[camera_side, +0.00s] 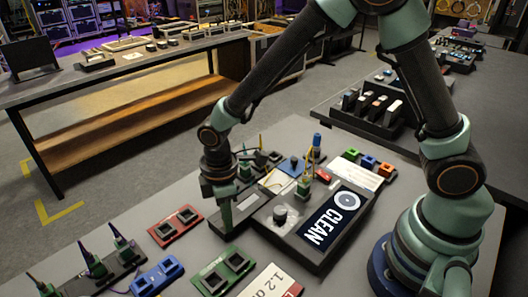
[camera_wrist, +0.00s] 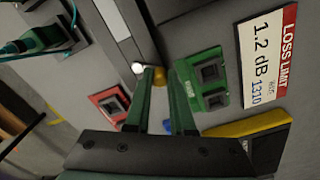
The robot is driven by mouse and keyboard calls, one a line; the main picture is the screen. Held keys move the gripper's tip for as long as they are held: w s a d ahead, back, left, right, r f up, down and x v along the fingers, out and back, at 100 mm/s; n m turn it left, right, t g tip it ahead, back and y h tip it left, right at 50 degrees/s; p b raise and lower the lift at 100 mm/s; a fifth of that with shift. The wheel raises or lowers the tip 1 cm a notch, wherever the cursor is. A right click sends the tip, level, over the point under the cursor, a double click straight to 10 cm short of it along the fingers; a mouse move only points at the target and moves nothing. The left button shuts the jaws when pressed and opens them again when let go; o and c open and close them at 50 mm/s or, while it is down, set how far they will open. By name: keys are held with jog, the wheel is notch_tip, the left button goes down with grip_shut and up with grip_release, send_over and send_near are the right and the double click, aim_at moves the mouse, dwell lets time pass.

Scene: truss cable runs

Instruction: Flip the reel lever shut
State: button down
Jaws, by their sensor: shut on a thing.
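Most of the lever is hidden by the fingers. In the side view the lever cannot be made out behind my gripper.
A red block (camera_side: 175,226) and a green block (camera_side: 222,271) sit close on the near left. A loss limit card (camera_wrist: 267,57) lies beside the green block. A blue block (camera_side: 157,278) and dark connectors stand farther left. Small colored blocks line the box's far side.

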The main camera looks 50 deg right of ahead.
dwell(0.6)
jog(key=c, duration=0.8)
grip_release()
jog(key=shift+o, duration=0.2)
notch_tip(320, 180, up, 12)
jog(key=shift+r, duration=0.1)
jog(key=s+d+r+m+t, duration=0.2)
jog(key=d+m, duration=0.4)
jog(key=d, duration=0.3)
jog(key=s+d+r+m+t, duration=0.3)
jog(key=d+r+m, duration=0.3)
jog(key=d, duration=0.2)
jog(key=shift+s+d+r+t, duration=0.3)
jog(key=shift+s+d+r, duration=0.1)
jog(key=shift+s, duration=0.4)
